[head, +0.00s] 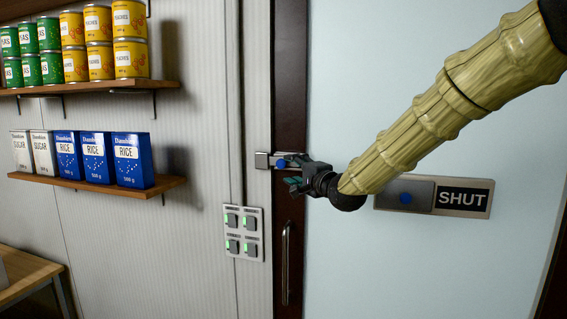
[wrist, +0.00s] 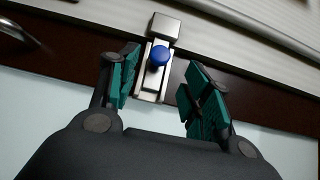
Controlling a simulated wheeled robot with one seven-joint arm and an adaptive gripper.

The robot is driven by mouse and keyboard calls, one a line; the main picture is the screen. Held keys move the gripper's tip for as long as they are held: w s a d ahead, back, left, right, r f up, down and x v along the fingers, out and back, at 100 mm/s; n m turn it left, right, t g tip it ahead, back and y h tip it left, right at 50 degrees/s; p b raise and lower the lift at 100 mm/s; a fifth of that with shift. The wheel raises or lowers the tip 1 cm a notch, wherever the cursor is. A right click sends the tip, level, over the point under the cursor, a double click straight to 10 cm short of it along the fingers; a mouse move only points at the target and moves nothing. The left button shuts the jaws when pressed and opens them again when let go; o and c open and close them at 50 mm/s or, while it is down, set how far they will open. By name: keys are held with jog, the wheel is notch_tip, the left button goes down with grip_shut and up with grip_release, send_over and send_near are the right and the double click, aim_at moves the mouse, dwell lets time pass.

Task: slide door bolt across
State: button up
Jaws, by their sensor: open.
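The door bolt is a small metal slide with a blue knob (head: 281,164) on the dark door edge (head: 288,90). Its metal keeper (head: 262,160) sits on the light frame to the left. In the wrist view the blue knob (wrist: 159,57) stands on the metal slide (wrist: 152,85), below the keeper block (wrist: 164,26). My gripper (head: 290,175) is at the bolt from the right. In the wrist view its teal fingers (wrist: 163,85) are apart, one on each side of the slide, with the knob just beyond the tips. I cannot tell whether they touch it.
A panel of switches with green lights (head: 240,233) is on the wall below left of the bolt. A vertical door handle (head: 286,262) is below it. A SHUT sign (head: 463,198) with a blue knob plate is on the pale door. Shelves of cans and boxes are at left.

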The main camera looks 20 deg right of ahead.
aim_at(283, 164)
jog(key=shift+w+a+p, duration=0.25)
jog(key=shift+w+p, duration=0.2)
jog(key=shift+w, duration=0.75)
jog(key=shift+w+a+p, duration=0.2)
jog(key=shift+w+p, duration=0.25)
jog(key=shift+w, duration=0.7)
jog(key=shift+w+a+p, duration=0.25)
jog(key=shift+w+p, duration=0.2)
jog(key=shift+w, duration=0.75)
